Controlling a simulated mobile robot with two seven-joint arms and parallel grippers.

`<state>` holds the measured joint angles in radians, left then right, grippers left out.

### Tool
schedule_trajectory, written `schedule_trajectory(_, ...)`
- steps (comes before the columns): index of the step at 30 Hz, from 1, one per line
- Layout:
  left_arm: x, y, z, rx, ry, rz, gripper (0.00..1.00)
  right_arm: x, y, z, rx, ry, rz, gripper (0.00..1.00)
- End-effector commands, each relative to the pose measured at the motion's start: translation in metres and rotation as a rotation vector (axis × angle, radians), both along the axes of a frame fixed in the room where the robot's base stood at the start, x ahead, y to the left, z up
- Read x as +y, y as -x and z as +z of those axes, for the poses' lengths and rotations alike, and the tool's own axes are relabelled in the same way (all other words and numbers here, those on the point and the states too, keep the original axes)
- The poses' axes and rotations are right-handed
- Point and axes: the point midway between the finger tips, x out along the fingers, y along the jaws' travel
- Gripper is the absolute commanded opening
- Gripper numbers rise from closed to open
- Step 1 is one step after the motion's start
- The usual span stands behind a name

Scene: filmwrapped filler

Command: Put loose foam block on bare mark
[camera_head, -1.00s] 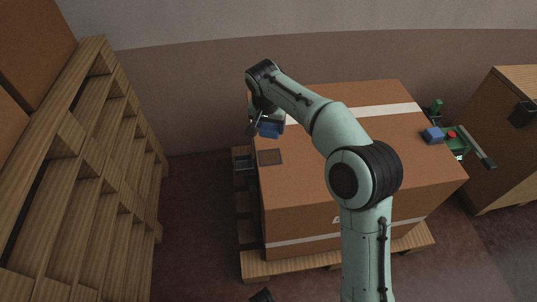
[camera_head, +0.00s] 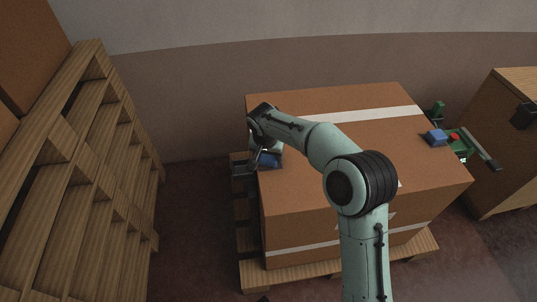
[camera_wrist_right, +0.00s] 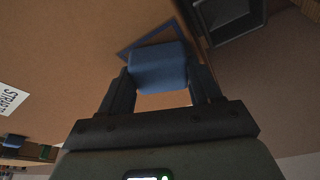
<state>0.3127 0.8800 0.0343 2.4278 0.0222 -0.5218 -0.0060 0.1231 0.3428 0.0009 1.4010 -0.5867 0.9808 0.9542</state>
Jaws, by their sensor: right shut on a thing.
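The loose blue foam block (camera_head: 270,161) is held in my right gripper (camera_head: 265,162) over the near-left part of the large carton's top. The right wrist view shows the block (camera_wrist_right: 158,68) between the two dark fingers (camera_wrist_right: 160,88), which are shut on it. The bare mark, a dark square outline (camera_wrist_right: 150,36), shows partly beyond the block in the wrist view. In the head view the block and gripper hide it. I cannot tell whether the block touches the carton. My left gripper is not in view.
The carton (camera_head: 330,190) stands on a wooden pallet (camera_head: 345,262). Another blue block (camera_head: 435,138) sits at its right edge near a green device with a red top (camera_head: 454,138). A dark open holder (camera_wrist_right: 228,18) adjoins the mark's side. Wooden racking (camera_head: 85,175) stands left.

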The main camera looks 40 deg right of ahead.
Motion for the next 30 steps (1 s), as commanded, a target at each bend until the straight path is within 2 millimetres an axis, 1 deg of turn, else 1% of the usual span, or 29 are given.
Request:
schedule_trajectory(5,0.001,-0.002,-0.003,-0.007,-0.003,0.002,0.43,0.000,0.000,-0.003,0.000,0.000,0.001,0.34)
schedule_trajectory(6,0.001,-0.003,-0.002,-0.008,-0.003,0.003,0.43,0.000,0.000,-0.003,-0.001,0.000,0.001,0.73)
schedule_trajectory(7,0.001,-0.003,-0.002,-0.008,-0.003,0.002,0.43,0.000,0.000,-0.003,-0.001,-0.001,0.000,0.82)
schedule_trajectory(8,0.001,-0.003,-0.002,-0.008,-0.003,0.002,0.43,0.000,0.000,-0.003,-0.001,0.000,0.001,0.88)
schedule_trajectory(16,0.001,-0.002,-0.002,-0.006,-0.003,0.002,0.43,0.000,0.000,-0.002,0.000,0.000,0.000,0.88)
schedule_trajectory(20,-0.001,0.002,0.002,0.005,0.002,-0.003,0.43,0.001,0.000,0.006,-0.001,0.000,0.000,0.88)
schedule_trajectory(23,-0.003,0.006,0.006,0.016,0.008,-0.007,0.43,0.004,0.002,0.022,-0.005,0.000,0.001,0.88)
schedule_trajectory(30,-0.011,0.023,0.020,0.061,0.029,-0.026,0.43,0.016,0.011,0.074,-0.006,0.000,0.001,0.88)
